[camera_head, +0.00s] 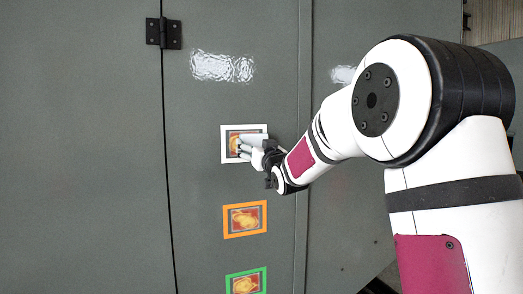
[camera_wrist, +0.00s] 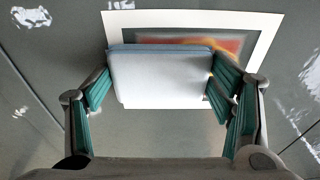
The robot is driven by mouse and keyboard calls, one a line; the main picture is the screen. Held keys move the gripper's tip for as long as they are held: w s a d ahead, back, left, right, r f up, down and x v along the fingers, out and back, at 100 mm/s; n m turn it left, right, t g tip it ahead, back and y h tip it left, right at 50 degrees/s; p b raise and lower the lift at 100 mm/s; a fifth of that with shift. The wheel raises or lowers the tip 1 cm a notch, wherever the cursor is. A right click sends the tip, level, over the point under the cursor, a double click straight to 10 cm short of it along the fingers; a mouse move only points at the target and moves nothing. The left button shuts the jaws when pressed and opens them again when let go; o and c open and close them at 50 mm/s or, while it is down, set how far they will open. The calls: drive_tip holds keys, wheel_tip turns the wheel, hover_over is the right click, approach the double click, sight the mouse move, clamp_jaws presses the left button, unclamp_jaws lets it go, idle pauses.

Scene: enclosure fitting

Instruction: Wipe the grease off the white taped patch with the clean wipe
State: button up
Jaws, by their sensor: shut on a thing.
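The white taped patch (camera_head: 226,147) is a white square frame on a grey-green panel, with an orange and yellow grease smear (camera_head: 233,146) inside. In the wrist view its white tape (camera_wrist: 272,30) runs along the top and right, and part of the smear (camera_wrist: 228,44) shows. My gripper (camera_head: 257,151) is at the patch. In the wrist view my gripper (camera_wrist: 160,92) is shut on a pale wipe block (camera_wrist: 160,75) with a bluish top edge. The wipe covers the middle and lower part of the patch. I cannot tell whether it touches the panel.
An orange taped patch (camera_head: 262,218) and a green taped patch (camera_head: 264,284) lie below, each with a smear. A white scuffed area (camera_head: 222,67) is above, and a black hinge (camera_head: 163,33) is at upper left. A panel seam runs right of the patches.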

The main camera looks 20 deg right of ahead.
sight(227, 142)
drive_tip(key=shift+a+f+b, duration=0.15)
drive_tip(key=shift+a+b, duration=1.35)
drive_tip(key=shift+a, duration=2.5)
drive_tip(key=shift+r, duration=0.75)
drive_tip(key=shift+d, duration=2.8)
drive_tip(key=d+p, duration=0.1)
drive_tip(key=d, duration=0.4)
drive_tip(key=shift+f, duration=0.1)
drive_tip(key=shift+a+b, duration=3.55)
drive_tip(key=shift+a, duration=1.75)
